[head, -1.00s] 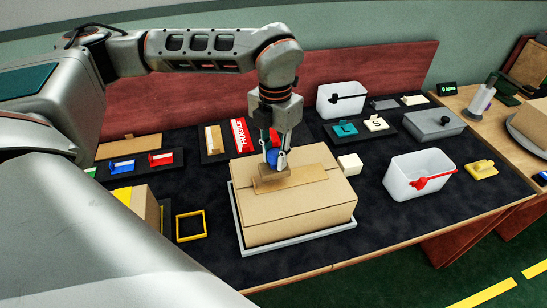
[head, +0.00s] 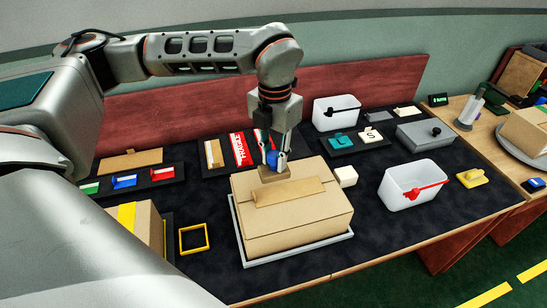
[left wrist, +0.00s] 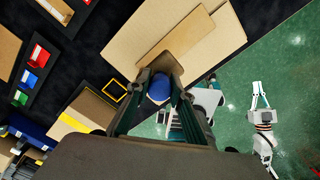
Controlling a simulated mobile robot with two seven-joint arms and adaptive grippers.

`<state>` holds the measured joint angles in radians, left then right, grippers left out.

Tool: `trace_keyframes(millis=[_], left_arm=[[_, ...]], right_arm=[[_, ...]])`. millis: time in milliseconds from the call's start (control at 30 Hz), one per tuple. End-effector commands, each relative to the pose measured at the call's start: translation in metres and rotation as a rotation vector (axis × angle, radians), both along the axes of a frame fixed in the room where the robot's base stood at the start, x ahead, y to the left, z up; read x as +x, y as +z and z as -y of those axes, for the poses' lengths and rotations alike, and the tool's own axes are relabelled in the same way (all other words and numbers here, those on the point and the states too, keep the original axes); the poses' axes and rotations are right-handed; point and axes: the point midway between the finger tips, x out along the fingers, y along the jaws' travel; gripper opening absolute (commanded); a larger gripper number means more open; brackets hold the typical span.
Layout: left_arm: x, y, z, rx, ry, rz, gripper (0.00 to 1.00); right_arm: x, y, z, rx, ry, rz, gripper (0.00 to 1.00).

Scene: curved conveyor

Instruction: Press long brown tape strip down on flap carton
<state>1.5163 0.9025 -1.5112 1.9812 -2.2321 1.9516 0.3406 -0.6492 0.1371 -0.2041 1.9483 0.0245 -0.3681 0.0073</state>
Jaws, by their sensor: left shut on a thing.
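The closed brown flap carton (head: 300,222) sits on a light grey tray (head: 262,258); its top also shows in the left wrist view (left wrist: 220,38). The long brown tape strip (head: 290,191) lies across the carton's top and shows in the left wrist view (left wrist: 178,38). My left gripper (head: 274,160) is shut on a tool with a blue knob (left wrist: 159,88) and a brown block base (head: 275,174). The base is at the strip's far edge; I cannot tell whether it touches. My right gripper (left wrist: 257,92) appears small in the left wrist view, its fingers unclear.
A white block (head: 346,176) stands right of the carton. White bins (head: 405,195) are farther right. A yellow square frame (head: 193,238) and a yellow-striped carton (head: 150,222) are at left. A red-brown panel (head: 200,105) backs the dark table.

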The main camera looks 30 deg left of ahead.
Motion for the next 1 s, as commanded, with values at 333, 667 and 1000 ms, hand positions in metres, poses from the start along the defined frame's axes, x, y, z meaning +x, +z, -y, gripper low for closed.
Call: trace_keyframes(millis=[333,667,1000], left_arm=[[0.000,0.001,0.000,0.000,0.000,0.000,0.00],[0.000,0.020,0.000,0.000,0.001,0.000,0.00],[0.000,0.043,0.000,0.000,0.001,0.000,0.00]], right_arm=[[0.000,0.001,0.001,0.000,-0.002,0.000,0.00],[0.000,0.014,0.000,0.002,-0.001,0.001,0.00],[0.000,0.021,-0.002,0.003,0.001,0.001,0.00]])
